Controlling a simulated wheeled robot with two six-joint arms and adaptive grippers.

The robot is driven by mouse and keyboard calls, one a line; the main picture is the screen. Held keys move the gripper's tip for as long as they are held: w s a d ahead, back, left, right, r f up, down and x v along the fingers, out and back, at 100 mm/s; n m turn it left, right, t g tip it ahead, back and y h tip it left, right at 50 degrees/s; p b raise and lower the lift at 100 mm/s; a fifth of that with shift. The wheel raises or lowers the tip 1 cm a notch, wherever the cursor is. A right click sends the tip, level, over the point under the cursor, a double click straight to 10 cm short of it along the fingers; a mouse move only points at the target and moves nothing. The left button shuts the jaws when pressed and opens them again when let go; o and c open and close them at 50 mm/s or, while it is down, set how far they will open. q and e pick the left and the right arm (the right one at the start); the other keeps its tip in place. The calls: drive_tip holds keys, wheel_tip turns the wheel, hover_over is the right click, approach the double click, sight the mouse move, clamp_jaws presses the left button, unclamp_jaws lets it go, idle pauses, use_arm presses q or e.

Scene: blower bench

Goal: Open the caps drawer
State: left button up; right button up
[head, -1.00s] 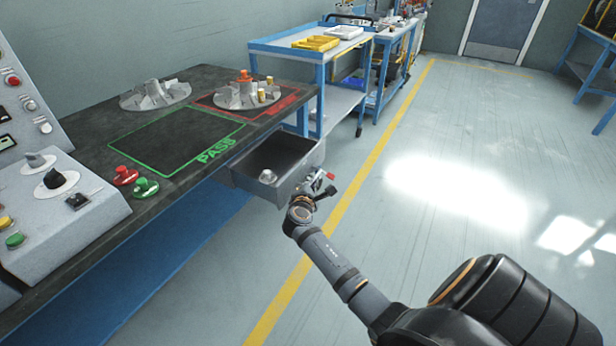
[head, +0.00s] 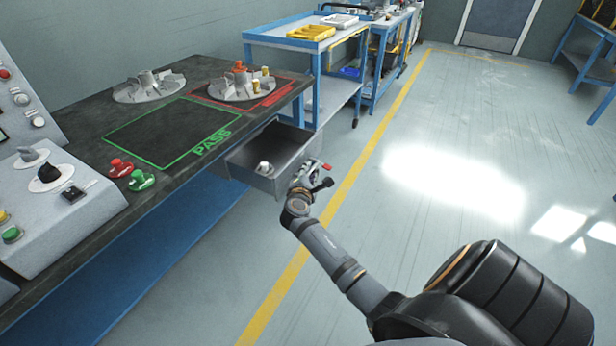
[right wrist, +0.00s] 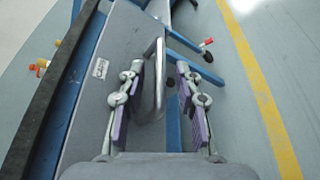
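The grey drawer (head: 285,183) under the bench's right end stands pulled out, its inside partly visible. A small pale rounded object (head: 264,168) lies in it near the front. My right gripper (head: 318,170) is at the drawer's front. A gap shows between the handle and the right finger. My left gripper is out of view.
The dark bench top (head: 95,215) holds two grey fixtures (head: 150,86), (head: 240,84), red and green buttons (head: 130,175) and a control panel (head: 60,215). A blue cart (head: 290,40) stands behind. The floor to the right (head: 430,260) is clear.

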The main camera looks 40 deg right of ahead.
drive_tip(key=v, duration=1.1)
drive_tip(key=shift+s+a, duration=0.25)
drive_tip(key=shift+s, duration=0.05)
drive_tip(key=shift+r, duration=0.1)
